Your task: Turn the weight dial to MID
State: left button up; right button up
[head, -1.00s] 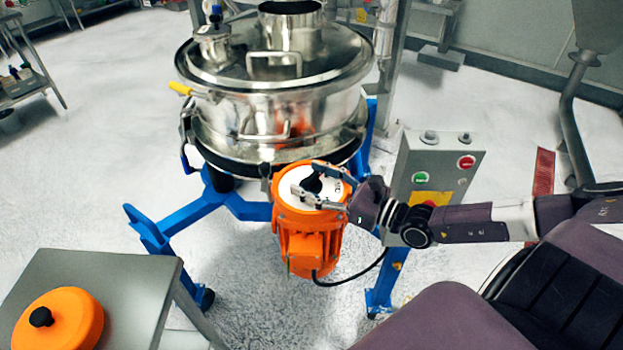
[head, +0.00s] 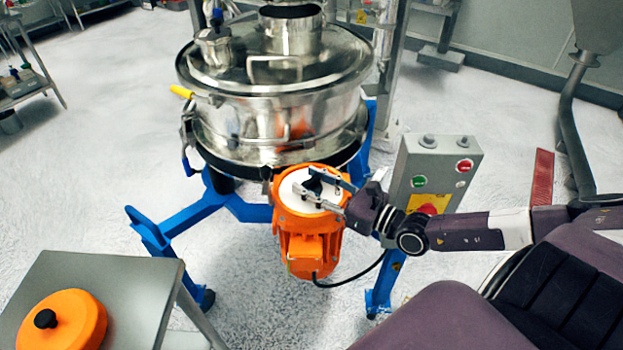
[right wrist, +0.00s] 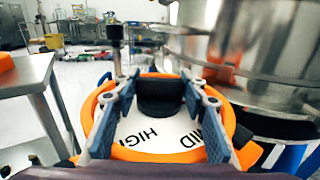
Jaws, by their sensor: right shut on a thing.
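The orange motor (head: 308,248) hangs under the steel sifter. Its top carries a white dial face (head: 298,203) with a black knob (head: 314,185) at the middle. My right gripper (head: 305,180) reaches in from the right and is shut on the knob, one finger on each side. In the right wrist view the black knob (right wrist: 160,97) sits between the two fingers. The white face (right wrist: 160,133) shows HIGH near the middle and MID, partly covered, by the right finger. The knob's pointer setting cannot be told. My left gripper is not in view.
The steel sifter (head: 275,95) on blue legs stands right behind the motor. A grey control box (head: 435,180) stands close to my right wrist. A grey table (head: 135,290) with an orange round weight (head: 60,325) is at the lower left. Floor is clear between.

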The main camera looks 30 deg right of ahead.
jog(key=m+h+p, duration=0.1)
jog(key=h+p, duration=0.1)
jog(key=m+h+p, duration=0.1)
jog(key=h+p, duration=0.1)
jog(key=m+t+h+p, duration=0.1)
jog(key=m+h+p, duration=0.1)
jog(key=p, duration=0.1)
jog(key=shift+a+r, duration=0.1)
jog(key=shift+r, duration=0.2)
jog(key=shift+m+h+p, duration=0.45)
jog(key=shift+m+h, duration=0.05)
jog(key=shift+h, duration=0.2)
jog(key=shift+f+m+h+p, duration=0.2)
jog(key=shift+m+h+p, duration=0.5)
jog(key=shift+h, duration=0.5)
jog(key=shift+m+g+h, duration=0.3)
jog(key=shift+m+h, duration=0.5)
jog(key=shift+h, duration=0.3)
jog(key=m+g+h, duration=0.1)
jog(key=h, duration=0.1)
jog(key=shift+f+m+h+p, duration=0.15)
jog(key=shift+m+h+p, duration=0.15)
jog(key=shift+m+h, duration=0.1)
jog(key=shift+m+g+h, duration=0.6)
jog(key=shift+h, duration=0.5)
jog(key=o, duration=1.2)
